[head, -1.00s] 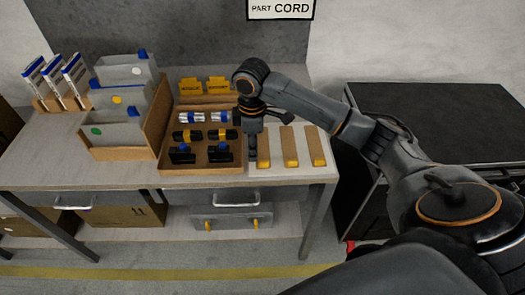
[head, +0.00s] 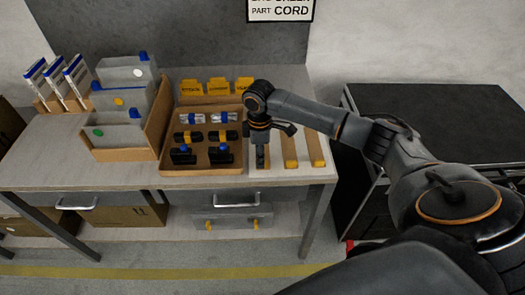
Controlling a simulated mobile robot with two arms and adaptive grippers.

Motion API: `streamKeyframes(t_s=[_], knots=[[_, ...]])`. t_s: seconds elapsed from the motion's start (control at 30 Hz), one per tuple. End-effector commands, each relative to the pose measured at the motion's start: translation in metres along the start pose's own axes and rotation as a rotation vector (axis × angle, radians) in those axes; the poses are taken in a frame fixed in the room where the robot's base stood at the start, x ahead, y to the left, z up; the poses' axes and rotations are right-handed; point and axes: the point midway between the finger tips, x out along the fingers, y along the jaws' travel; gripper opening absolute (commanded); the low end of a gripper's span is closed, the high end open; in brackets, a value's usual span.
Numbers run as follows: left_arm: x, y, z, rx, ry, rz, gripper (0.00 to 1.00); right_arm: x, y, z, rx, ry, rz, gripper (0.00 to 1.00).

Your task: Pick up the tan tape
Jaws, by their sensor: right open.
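Three tan strips lie side by side on a white board on the workbench; I take these to be the tan tape. The left tan strip (head: 267,153) is mostly hidden by my right gripper. The middle tan strip (head: 289,151) and the right tan strip (head: 315,149) show clearly, with yellow near ends. My right gripper (head: 262,160) points down over the left strip, open. I cannot tell whether its fingers touch the strip. My left gripper is not in view.
A brown tray (head: 203,168) with several small black, blue and yellow parts stands just left of the gripper. Yellow labelled cards (head: 217,87) stand behind it. A bin rack (head: 125,155) is further left. A black cabinet (head: 440,115) stands right of the bench.

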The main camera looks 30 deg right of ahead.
Motion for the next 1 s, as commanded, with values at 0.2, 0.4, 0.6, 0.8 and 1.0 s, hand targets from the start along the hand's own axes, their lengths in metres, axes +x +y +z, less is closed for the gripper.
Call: streamKeyframes(t_s=[0.2,0.4,0.6,0.8,1.0], knots=[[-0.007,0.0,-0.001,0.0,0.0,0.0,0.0,0.029,0.0,0.0,0.001,-0.001,-0.001,0.41],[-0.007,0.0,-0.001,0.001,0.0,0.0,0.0,0.033,0.0,-0.001,0.0,0.0,0.0,0.41],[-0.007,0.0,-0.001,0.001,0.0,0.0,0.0,0.033,0.0,-0.001,0.0,0.0,0.0,0.17],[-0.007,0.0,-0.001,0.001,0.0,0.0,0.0,0.033,0.0,-0.001,0.0,0.0,0.0,0.0],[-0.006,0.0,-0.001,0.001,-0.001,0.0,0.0,0.032,0.0,-0.001,0.0,0.0,0.001,0.0]])
